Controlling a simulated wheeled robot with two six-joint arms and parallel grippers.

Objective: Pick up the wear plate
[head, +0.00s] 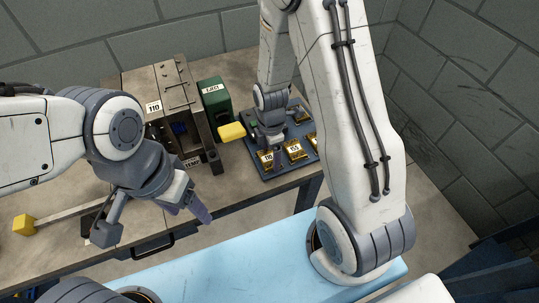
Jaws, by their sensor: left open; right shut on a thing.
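Several gold wear plates with white number labels sit in a dark blue-grey tray (303,172) on the bench. The front-left plate, marked 110 (266,158), is directly under my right gripper (270,147). A plate marked 155 (294,150) is to its right, with another at the tray's right edge. My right gripper reaches down at the 110 plate and is shut on it; its fingertips are partly hidden, and I cannot tell whether the plate is clear of the tray. My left gripper (152,218) is open and empty over the bench's front edge.
A steel mould marked 110 (154,107) stands left of a green box (215,101). A yellow block (232,132) is between box and tray. A yellow-ended bar tool (23,225) lies at left. A light blue surface (240,265) is in front.

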